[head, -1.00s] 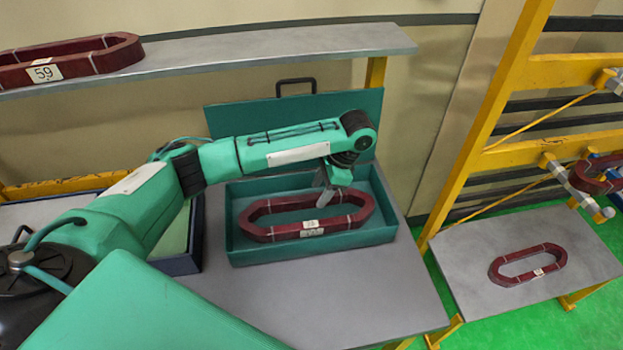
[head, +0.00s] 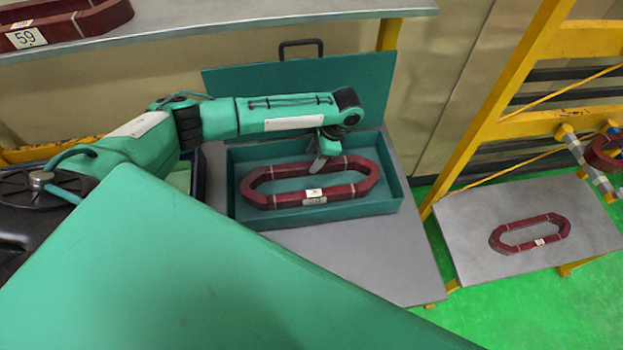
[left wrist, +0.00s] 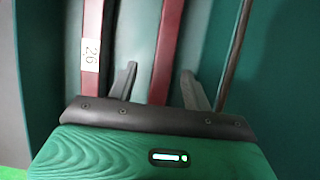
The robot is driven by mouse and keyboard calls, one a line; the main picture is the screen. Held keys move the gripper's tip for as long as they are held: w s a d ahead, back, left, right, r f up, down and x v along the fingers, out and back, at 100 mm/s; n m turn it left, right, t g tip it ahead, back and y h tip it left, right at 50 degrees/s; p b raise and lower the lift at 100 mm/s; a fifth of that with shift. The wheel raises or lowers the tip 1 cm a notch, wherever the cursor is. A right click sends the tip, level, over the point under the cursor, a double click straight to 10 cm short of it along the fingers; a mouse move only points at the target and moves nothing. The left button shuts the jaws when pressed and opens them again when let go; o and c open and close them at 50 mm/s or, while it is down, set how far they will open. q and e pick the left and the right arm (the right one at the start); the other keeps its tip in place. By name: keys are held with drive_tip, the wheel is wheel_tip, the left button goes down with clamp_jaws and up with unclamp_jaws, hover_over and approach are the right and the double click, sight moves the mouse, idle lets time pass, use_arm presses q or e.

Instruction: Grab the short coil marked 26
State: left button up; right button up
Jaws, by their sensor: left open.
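The dark red short coil (head: 357,189) lies in an open teal box on the table. In the left wrist view, its near side bears a white label "26" (left wrist: 90,55). My left gripper (head: 317,170) is over the coil's far long side in the head view. In the left wrist view, my left gripper (left wrist: 159,70) is open, one finger on each side of that unlabelled bar (left wrist: 167,45). I cannot tell whether the fingers touch it. My right gripper is not in view.
The teal box (head: 330,217) has low walls around the coil and a raised lid (head: 230,90) behind. Another coil, marked 59 (head: 85,25), lies on the upper shelf (head: 250,22). A smaller red coil (head: 497,240) lies on the right table (head: 590,225). A yellow frame (head: 490,110) stands between.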

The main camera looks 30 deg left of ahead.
sight(309, 164)
use_arm(q)
drive_tip(key=x, duration=0.1)
drive_tip(key=p+x, duration=0.2)
drive_tip(key=x, duration=0.1)
drive_tip(key=shift+w+a+f, duration=0.1)
drive_tip(key=shift+w+f, duration=0.05)
drive_tip(key=shift+w, duration=0.1)
drive_tip(key=shift+f, duration=0.35)
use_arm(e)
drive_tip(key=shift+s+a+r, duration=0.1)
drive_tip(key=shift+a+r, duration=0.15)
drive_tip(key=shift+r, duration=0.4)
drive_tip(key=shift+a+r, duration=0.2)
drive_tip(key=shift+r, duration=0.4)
use_arm(q)
drive_tip(key=shift+c, duration=0.4)
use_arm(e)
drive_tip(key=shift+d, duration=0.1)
use_arm(q)
drive_tip(key=shift+r, duration=0.1)
clamp_jaws()
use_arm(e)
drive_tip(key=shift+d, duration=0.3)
